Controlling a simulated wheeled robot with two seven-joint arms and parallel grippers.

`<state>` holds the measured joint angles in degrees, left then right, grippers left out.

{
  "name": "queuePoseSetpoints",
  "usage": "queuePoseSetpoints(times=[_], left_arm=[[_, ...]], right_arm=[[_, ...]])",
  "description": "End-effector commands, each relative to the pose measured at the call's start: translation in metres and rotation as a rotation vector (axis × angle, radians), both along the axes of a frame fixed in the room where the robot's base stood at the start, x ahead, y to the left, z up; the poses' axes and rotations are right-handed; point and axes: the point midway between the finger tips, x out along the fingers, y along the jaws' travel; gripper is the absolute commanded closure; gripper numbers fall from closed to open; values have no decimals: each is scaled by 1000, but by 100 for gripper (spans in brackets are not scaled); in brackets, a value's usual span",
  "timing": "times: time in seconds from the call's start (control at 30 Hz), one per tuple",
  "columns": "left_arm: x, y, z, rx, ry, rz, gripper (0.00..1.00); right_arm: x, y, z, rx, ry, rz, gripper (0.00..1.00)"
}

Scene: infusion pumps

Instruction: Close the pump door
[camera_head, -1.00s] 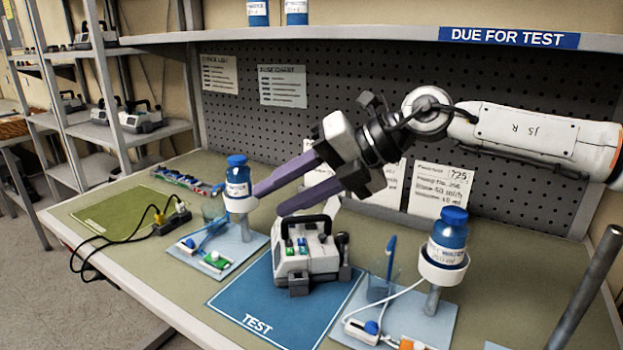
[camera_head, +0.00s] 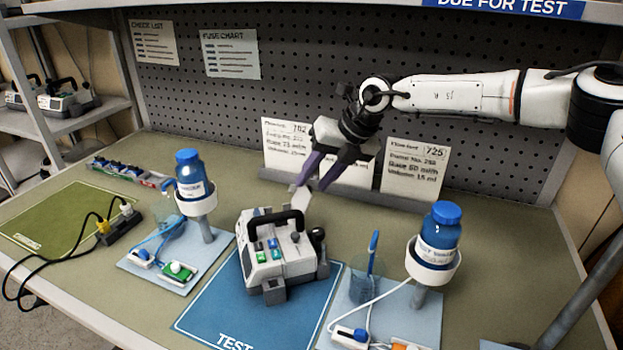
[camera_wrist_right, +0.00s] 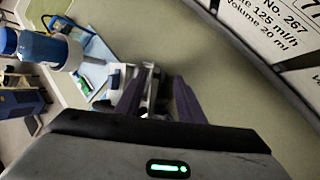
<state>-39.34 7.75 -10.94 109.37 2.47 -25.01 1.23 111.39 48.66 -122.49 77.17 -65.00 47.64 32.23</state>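The pump (camera_head: 290,258) is a pale grey box with a black carry handle (camera_head: 275,222) and green and blue keys, on the blue TEST mat (camera_head: 250,310). A pale flap, apparently the door (camera_head: 301,199), stands up at its back right side. My right gripper (camera_head: 314,186) is just above and behind the pump, its purple fingers pointing down at the flap. The fingers are apart; I cannot tell whether one touches the flap. In the right wrist view the gripper (camera_wrist_right: 160,85) shows a gap between its fingers, with part of the pump beyond. My left gripper is out of view.
Blue-capped bottles in ring stands flank the pump: one left (camera_head: 190,178), one right (camera_head: 440,232). A beaker (camera_head: 368,282) with tubing stands close on the right. Flow cards (camera_head: 414,168) lean behind. The green mat (camera_head: 60,215) has cables beside it.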

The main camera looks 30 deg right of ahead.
Motion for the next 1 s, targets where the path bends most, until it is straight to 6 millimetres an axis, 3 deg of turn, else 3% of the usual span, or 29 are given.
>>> queuePoseSetpoints(times=[0.2, 0.47, 0.7, 1.0], left_arm=[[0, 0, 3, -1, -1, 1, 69], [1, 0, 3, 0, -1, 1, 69], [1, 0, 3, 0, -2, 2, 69], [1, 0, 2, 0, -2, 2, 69]], right_arm=[[7, 5, -15, 1, 1, 0, 65], [8, 6, -16, 1, 0, 0, 65], [8, 5, -16, 1, 0, 0, 100], [8, 9, -14, -40, 4, 3, 100]])
